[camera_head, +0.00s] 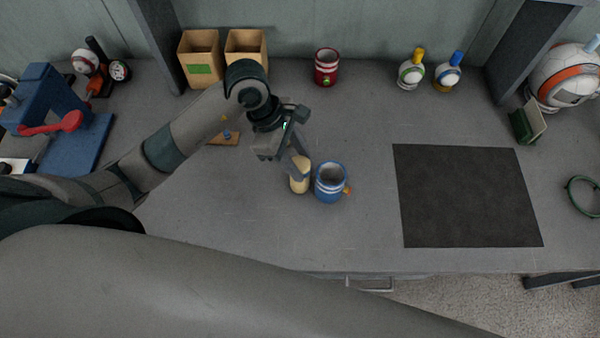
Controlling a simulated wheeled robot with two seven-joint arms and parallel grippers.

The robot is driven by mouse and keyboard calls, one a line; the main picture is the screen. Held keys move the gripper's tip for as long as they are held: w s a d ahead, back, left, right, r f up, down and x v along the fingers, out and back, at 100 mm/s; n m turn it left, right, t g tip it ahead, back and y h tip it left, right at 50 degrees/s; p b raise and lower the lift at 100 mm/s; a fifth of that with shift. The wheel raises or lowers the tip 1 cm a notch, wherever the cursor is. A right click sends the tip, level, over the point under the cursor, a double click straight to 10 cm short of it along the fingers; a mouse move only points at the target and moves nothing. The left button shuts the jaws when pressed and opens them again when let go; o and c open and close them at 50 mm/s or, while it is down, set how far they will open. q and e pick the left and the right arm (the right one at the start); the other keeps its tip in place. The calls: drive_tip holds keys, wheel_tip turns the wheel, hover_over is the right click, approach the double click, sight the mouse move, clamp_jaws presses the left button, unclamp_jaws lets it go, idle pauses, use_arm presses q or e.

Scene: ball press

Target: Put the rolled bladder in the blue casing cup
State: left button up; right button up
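The blue casing cup (331,187) stands upright on the grey bench near its front middle. It has pale bands, an open top and a small orange piece at its right side. The rolled bladder (299,183) is a cream, upright roll just left of the cup. It is outside the cup, and I cannot tell whether the two touch. My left gripper (298,168) reaches down from the upper left, with its fingers at the top of the bladder. It appears shut on the bladder, though the fingers partly hide it. My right gripper is out of view.
A dark mat (465,195) lies clear to the right. A red cup (326,68) stands at the back, with two bottles (411,70) (448,72) to its right. Two cardboard bins (200,60) (246,45) and a blue press (65,125) are at the left.

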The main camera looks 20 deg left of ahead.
use_arm(q)
clamp_jaws()
drive_tip(key=shift+r, duration=0.2)
drive_tip(key=shift+r+b, duration=0.4)
drive_tip(key=shift+r, duration=0.05)
wheel_tip(320, 180, up, 3)
drive_tip(key=shift+s+d+f+b, duration=0.1)
drive_tip(key=shift+d+b, duration=0.05)
drive_tip(key=shift+b, duration=0.6)
drive_tip(key=s+d+r+p, duration=0.6)
drive_tip(key=s+r+p, duration=0.1)
drive_tip(key=s, duration=0.2)
drive_tip(key=shift+s, duration=0.25)
drive_tip(key=shift+d, duration=0.1)
